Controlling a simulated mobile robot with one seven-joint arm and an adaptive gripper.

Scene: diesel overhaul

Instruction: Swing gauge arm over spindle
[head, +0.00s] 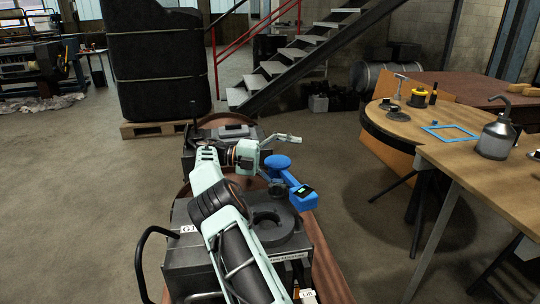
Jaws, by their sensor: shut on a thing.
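The blue gauge arm (301,197) has a round blue head (277,162) and a small dark display with a green mark. It stands over the right side of a dark grey machine block (190,250). A small dark round part (277,188), perhaps the spindle, shows beside the blue arm, behind the block's ring-shaped top fitting (268,236). I cannot tell whether the blue arm is above it or beside it. My gripper (281,149) is at the blue head, shut on the gauge arm. The grip itself is small and partly hidden.
A second grey block (232,132) lies behind. A large black bulk (158,60) on a pallet and a staircase (300,50) stand behind. Floor on the left is clear.

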